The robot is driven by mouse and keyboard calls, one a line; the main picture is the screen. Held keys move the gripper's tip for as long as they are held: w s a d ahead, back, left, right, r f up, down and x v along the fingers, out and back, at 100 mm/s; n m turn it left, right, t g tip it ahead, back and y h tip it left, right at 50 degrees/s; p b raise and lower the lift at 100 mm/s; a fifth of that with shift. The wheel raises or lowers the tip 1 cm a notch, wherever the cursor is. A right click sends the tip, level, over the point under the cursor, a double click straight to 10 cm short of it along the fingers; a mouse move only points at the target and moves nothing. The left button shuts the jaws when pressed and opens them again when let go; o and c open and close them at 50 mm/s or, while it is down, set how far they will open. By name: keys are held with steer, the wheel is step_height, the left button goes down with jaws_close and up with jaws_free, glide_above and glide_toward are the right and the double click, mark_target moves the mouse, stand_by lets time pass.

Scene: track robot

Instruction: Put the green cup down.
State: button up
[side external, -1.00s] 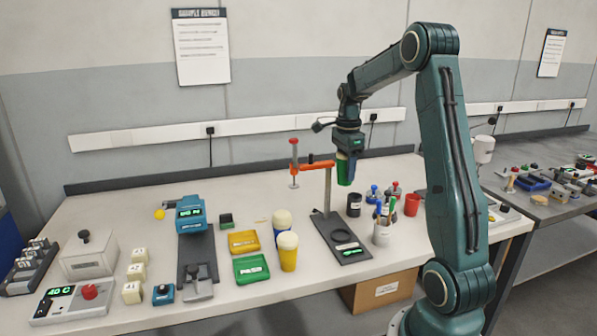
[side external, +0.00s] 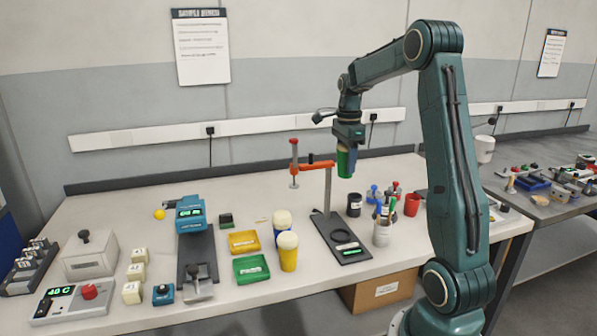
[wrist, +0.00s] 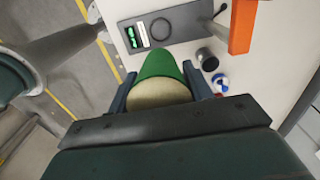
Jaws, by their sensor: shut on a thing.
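The green cup (side external: 345,163) is held up in the air, above the right part of the bench. My gripper (side external: 347,150) is shut on it from above. In the wrist view the green cup (wrist: 160,69) sits between the two blue fingers of my gripper (wrist: 164,90), with a pale, cream-coloured top facing the camera. The cup looks upright in the side view. Its lower end is clear of the bench, and the fingers hide part of its sides.
A dark stand with an orange arm (side external: 318,164) is just left of the cup. A black jar (side external: 354,205), a pen holder (side external: 382,234) and a red cup (side external: 412,205) stand below and right. Blue and yellow cups (side external: 288,258) stand left.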

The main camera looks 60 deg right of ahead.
step_height(320, 180, up, 10)
steer(key=shift+w+a+r, duration=0.1)
steer(key=shift+w+r, duration=0.05)
steer(key=shift+w, duration=0.45)
steer(key=w+a, duration=0.8)
steer(key=w, duration=0.4)
steer(key=w+a, duration=0.8)
steer(key=w, duration=0.4)
step_height(320, 180, down, 12)
steer(key=shift+r, duration=0.25)
steer(key=shift+d+f, duration=0.1)
step_height(320, 180, down, 16)
steer(key=shift+r, duration=0.25)
steer(key=shift+f, duration=0.15)
steer(key=shift+f, duration=2)
